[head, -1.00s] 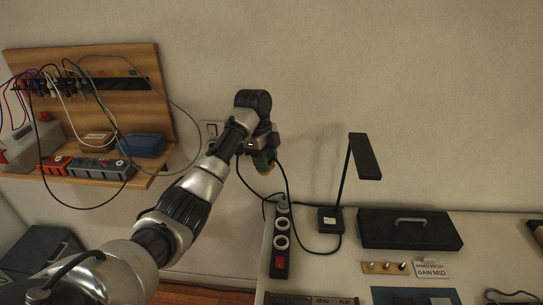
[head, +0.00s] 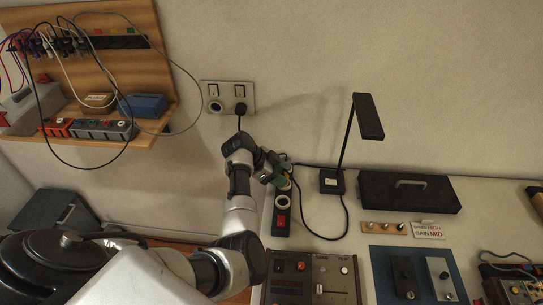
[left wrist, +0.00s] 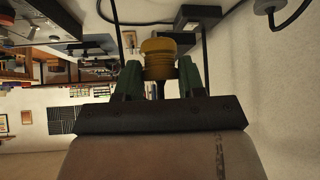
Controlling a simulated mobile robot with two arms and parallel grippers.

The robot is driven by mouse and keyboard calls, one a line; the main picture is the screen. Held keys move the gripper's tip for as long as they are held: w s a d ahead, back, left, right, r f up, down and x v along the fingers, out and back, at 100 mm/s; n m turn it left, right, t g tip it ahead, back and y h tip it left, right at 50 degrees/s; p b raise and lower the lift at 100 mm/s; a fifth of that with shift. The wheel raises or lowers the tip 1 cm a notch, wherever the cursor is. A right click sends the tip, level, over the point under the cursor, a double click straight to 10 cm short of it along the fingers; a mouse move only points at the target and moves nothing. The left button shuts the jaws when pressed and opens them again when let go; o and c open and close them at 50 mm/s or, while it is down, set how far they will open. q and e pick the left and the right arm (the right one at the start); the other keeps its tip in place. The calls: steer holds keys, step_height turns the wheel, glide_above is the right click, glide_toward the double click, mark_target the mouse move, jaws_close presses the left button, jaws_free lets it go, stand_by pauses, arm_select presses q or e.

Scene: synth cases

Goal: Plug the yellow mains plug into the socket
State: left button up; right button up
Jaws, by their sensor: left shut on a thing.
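My left gripper (head: 274,176) has green finger pads and is over the upper part of the black power strip (head: 282,223). In the left wrist view the pads (left wrist: 158,78) are shut on the ribbed yellow plug (left wrist: 158,58), with a dark cord behind it. In the head view only a little yellow (head: 285,186) shows beside the pads; I cannot tell whether the plug touches the strip. A strip socket (head: 281,203) shows empty just below the gripper. The wall plate (head: 228,97) has an empty left socket (head: 215,106) and a black plug (head: 240,108) in the right one. My right gripper is out of view.
A desk lamp (head: 332,182) and its cable stand right of the strip. A black case (head: 408,193) lies further right. A mixer panel (head: 312,278) is below the strip. A wooden shelf with cables (head: 100,60) hangs at upper left.

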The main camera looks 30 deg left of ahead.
arm_select(q)
steer(key=shift+s+d+f+b, duration=0.1)
steer(key=shift+d+f+b, duration=0.2)
steer(key=shift+f, duration=0.25)
step_height(320, 180, down, 4)
steer(key=b, duration=0.3)
steer(key=shift+r+b, duration=0.2)
steer(key=shift+b, duration=0.1)
steer(key=shift+a+f+b, duration=0.1)
steer(key=shift+f+b, duration=0.4)
steer(key=shift+f, duration=0.3)
steer(key=shift+p, duration=0.55)
steer(key=shift+f+b, duration=0.9)
steer(key=shift+f, duration=0.25)
stand_by(0.4)
steer(key=o, duration=1)
steer(key=shift+o, duration=0.3)
